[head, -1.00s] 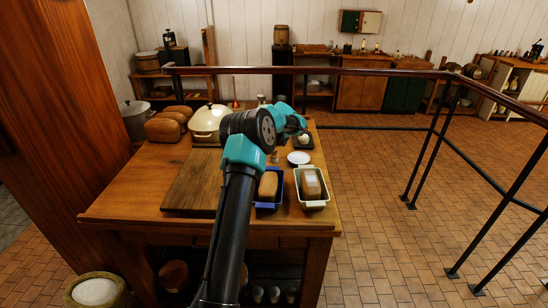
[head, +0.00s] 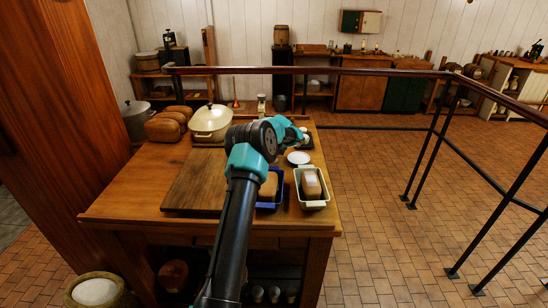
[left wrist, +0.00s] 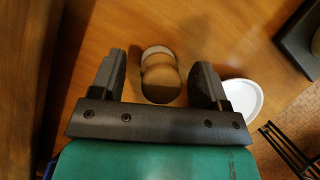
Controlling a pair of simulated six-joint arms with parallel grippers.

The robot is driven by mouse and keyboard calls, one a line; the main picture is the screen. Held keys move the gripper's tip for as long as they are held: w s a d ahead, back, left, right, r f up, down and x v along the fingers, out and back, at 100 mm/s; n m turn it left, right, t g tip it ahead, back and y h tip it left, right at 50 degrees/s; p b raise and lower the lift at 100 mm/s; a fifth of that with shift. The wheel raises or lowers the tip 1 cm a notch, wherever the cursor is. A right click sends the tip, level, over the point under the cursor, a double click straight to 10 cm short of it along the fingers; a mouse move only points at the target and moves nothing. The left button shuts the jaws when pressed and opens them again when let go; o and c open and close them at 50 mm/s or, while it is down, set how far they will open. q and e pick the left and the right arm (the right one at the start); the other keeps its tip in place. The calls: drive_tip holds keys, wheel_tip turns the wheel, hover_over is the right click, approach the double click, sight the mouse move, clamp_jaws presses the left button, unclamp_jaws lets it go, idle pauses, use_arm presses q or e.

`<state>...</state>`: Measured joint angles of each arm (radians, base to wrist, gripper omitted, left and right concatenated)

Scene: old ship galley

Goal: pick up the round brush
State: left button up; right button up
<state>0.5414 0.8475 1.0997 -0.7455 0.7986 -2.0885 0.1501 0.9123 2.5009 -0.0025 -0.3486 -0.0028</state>
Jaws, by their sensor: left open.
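I cannot make out bristles. My left gripper (left wrist: 157,64) is open, with one finger on each side of it and visible gaps. In the head view my left arm reaches over the table; its teal wrist (head: 287,131) shows, but its fingertips and the brush are hidden. My right gripper is not in view.
A white saucer (head: 299,158) lies just right of the gripper; it also shows in the left wrist view (left wrist: 243,99). A blue tin (head: 280,187) and a white tin (head: 312,203) hold loaves nearer. A cutting board (head: 190,186), cream pot (head: 210,121) and several loaves (head: 163,130) stand left.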

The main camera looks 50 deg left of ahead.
use_arm(q)
drive_tip(key=shift+c, duration=0.4)
drive_tip(key=c, duration=1)
drive_tip(key=shift+o, duration=0.2)
wheel_tip(320, 180, up, 10)
drive_tip(key=shift+r, duration=0.1)
idle(0.4)
drive_tip(key=o, duration=0.4)
drive_tip(key=shift+c, duration=1.2)
